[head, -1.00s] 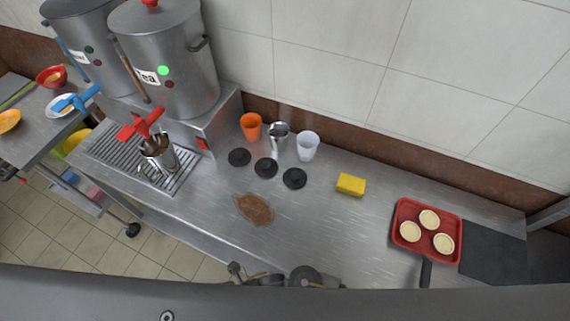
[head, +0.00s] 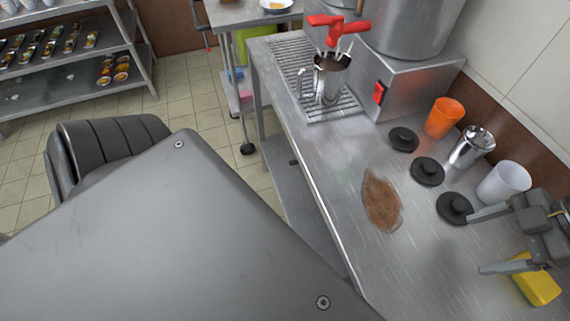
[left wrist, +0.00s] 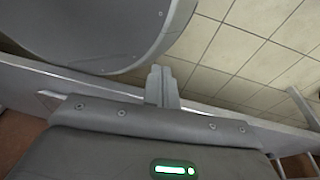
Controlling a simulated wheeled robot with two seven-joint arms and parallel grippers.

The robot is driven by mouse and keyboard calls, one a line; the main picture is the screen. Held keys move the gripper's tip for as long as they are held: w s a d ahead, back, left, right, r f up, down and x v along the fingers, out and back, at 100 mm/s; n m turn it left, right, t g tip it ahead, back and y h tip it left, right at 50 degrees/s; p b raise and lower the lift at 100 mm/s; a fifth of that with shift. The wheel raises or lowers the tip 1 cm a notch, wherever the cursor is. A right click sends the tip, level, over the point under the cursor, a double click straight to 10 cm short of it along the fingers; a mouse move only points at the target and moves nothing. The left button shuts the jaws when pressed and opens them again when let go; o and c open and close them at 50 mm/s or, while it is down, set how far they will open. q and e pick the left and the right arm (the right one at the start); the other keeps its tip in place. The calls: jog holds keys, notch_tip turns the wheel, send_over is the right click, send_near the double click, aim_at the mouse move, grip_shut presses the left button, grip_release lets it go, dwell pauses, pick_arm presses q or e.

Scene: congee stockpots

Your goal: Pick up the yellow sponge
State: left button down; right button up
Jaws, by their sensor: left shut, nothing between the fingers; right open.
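The yellow sponge (head: 538,287) lies on the steel counter at the lower right of the head view, partly hidden by my right gripper. My right gripper (head: 480,241) is open, its two fingers apart and pointing left, above and beside the sponge. I cannot tell whether it touches the sponge. My left gripper (left wrist: 162,72) shows in the left wrist view with its fingers together and nothing between them. It is not seen in the head view.
A brown spill (head: 381,200) is on the counter (head: 345,165). Black lids (head: 427,171), an orange cup (head: 443,118), a metal cup (head: 471,147) and a white cup (head: 503,183) stand near the wall. A metal pitcher (head: 328,80) sits on the drip grate under the red tap (head: 338,28).

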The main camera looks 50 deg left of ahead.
jog(key=w+d+m+b, duration=0.1)
jog(key=d, duration=0.1)
jog(key=w+d+r+m+t+h+b, duration=0.1)
jog(key=d+m, duration=0.1)
jog(key=d+r+m+t+b, duration=0.1)
jog(key=d+m, duration=0.1)
jog(key=shift+w+d, duration=0.25)
jog(key=shift+w, duration=0.15)
jog(key=d+r+m+t+h+b, duration=0.2)
jog(key=d+r+m+b, duration=0.2)
jog(key=d+r+m, duration=0.15)
send_over(539, 277)
jog(key=shift+m+t, duration=0.3)
jog(key=shift+m, duration=0.05)
jog(key=f, duration=0.4)
jog(key=d+f, duration=0.1)
jog(key=f, duration=0.3)
jog(key=a+f, duration=0.1)
jog(key=f, duration=0.1)
jog(key=shift+f, duration=0.25)
pick_arm(q)
jog(key=w+a+f+n+y, duration=0.1)
jog(key=w+a, duration=0.3)
jog(key=w, duration=0.6)
jog(key=shift+w+a+f+n+t+y, duration=0.3)
jog(key=shift+a+n+y, duration=0.1)
jog(key=shift+n, duration=0.5)
pick_arm(e)
jog(key=shift+f, duration=0.35)
